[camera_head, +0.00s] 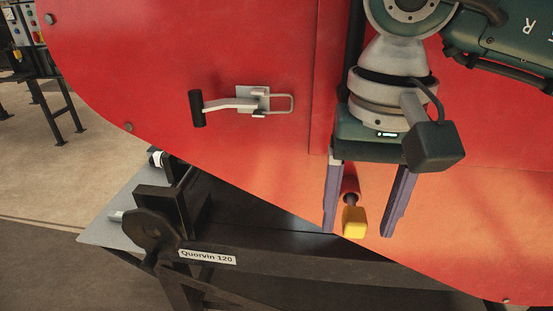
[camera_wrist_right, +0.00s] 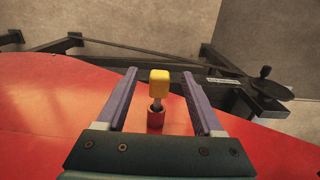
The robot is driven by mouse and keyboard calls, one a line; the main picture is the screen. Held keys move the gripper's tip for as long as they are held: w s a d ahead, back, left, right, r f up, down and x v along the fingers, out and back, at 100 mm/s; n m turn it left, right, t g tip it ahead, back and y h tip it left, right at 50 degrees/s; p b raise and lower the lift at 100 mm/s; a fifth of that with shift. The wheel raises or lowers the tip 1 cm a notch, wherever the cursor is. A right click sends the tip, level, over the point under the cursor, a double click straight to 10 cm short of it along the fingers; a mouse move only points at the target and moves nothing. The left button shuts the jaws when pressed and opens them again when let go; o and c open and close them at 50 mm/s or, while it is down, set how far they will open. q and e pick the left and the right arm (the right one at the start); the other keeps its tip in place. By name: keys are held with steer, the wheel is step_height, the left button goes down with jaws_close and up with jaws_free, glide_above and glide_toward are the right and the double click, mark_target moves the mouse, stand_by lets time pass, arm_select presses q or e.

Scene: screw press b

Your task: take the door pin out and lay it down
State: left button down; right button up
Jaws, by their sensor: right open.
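The door pin (camera_head: 354,221) has a yellow block-shaped head on a dark shaft. Its shaft sits in a red round socket (camera_head: 350,187) on the red door (camera_head: 230,60). My right gripper (camera_head: 360,232) is open, with one purple finger on each side of the pin and a gap on both sides in the picture. In the right wrist view the yellow head (camera_wrist_right: 159,82) shows between the two fingertips, above the red socket (camera_wrist_right: 155,118). I cannot tell the exact depth of the fingers relative to the head. My left gripper is not in view.
A metal latch (camera_head: 245,103) with a black handle is on the door, left of my right arm. Below is a dark machine frame (camera_head: 290,260) labelled Quorvin 120, with a dark round disc (camera_head: 152,232) and a light grey plate (camera_head: 103,228) at left.

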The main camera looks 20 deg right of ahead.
steer(key=shift+f, duration=0.1)
steer(key=shift+c, duration=0.4)
jaws_close()
stand_by(0.7)
